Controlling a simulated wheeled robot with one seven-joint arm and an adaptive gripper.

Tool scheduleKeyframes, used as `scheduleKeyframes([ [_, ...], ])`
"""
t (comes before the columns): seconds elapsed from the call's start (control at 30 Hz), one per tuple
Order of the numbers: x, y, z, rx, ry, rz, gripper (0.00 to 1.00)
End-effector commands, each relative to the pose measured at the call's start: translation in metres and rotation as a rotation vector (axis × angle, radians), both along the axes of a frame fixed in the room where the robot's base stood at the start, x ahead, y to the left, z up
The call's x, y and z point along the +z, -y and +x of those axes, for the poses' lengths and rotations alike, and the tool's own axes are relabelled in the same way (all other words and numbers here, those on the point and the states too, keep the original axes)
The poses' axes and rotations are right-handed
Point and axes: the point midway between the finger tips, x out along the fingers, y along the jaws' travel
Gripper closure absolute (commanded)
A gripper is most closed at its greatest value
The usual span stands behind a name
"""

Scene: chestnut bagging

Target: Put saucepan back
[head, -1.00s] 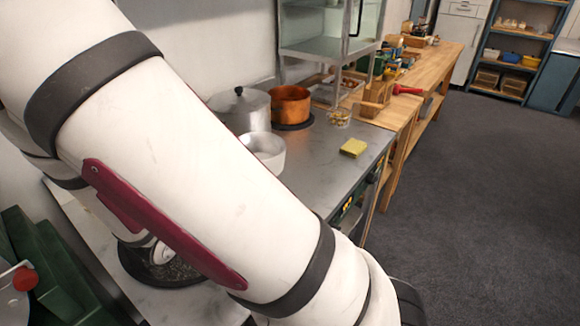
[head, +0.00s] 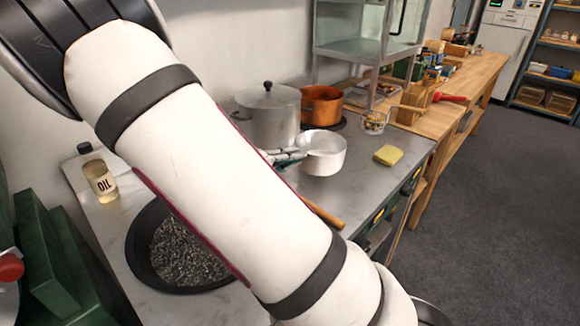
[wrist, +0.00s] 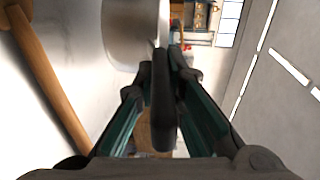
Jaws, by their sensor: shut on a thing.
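The saucepan (head: 323,160) is a small silver-grey pan with an open top. It is over the steel counter, in front of the copper pot; whether it touches the counter I cannot tell. My gripper (head: 296,154) is at the left side of the saucepan, mostly behind my arm.
A lidded steel pot (head: 268,118) and a copper pot (head: 321,103) stand behind. A yellow sponge (head: 388,155) lies right. A black pan (head: 143,262) of dark grains, an oil bottle (head: 101,181) and a wooden handle (head: 324,213) are nearer. Counter around the sponge is clear.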

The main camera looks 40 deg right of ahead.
Motion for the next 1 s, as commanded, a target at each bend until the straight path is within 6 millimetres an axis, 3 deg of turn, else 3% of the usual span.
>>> scheduleKeyframes([
  [0.37, -0.003, 0.018, 0.027, -0.002, 0.002, -0.003, 1.00],
  [0.6, -0.037, 0.017, 0.026, 0.000, 0.000, -0.002, 1.00],
  [0.9, -0.038, 0.017, 0.025, 0.000, 0.001, -0.001, 1.00],
  [1.0, -0.039, 0.016, 0.025, 0.000, 0.001, 0.001, 0.72],
])
